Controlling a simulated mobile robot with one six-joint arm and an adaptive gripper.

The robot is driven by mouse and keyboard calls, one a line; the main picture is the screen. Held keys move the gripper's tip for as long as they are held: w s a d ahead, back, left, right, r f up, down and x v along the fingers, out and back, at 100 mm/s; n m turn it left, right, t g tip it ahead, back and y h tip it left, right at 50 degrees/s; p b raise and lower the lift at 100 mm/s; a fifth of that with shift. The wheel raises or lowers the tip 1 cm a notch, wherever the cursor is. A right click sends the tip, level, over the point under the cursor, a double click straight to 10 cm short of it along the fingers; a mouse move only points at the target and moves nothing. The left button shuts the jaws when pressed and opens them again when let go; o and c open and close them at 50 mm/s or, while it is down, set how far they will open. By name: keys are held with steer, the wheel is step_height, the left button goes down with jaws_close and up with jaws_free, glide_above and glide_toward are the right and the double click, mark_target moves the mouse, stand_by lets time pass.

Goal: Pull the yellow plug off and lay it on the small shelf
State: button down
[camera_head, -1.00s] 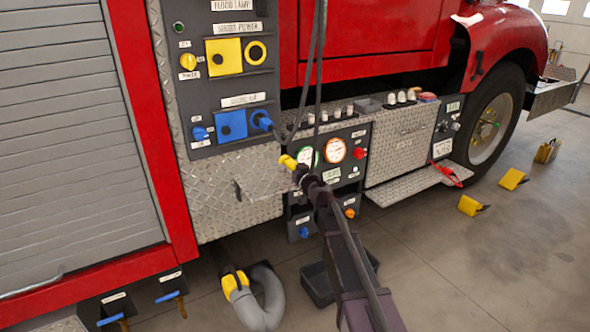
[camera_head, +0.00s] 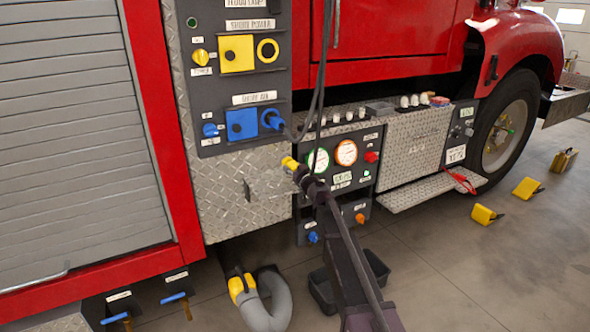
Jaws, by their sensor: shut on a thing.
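My gripper (camera_head: 300,174) is shut on the yellow plug (camera_head: 289,163), which points up and left. It is in front of the truck's side, left of two round gauges. The yellow ring socket (camera_head: 267,50) on the shore power panel is empty, its round opening showing, and the plug is well below it. A narrow ledge (camera_head: 320,131) above the gauge panel holds several small caps. A lower diamond-plate step (camera_head: 425,190) sticks out to the right. I cannot tell for certain which is the small shelf.
A blue plug (camera_head: 272,119) sits in the shore air panel. Dark cables (camera_head: 316,85) hang in front of the truck near my gripper. A grey hose (camera_head: 268,305) and a black bin (camera_head: 325,288) are on the floor. Yellow chocks (camera_head: 484,214) lie to the right.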

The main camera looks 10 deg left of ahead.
steer(key=shift+f+b, duration=0.55)
steer(key=shift+f, duration=0.3)
jaws_free()
steer(key=shift+s, duration=0.1)
steer(key=v, duration=1.2)
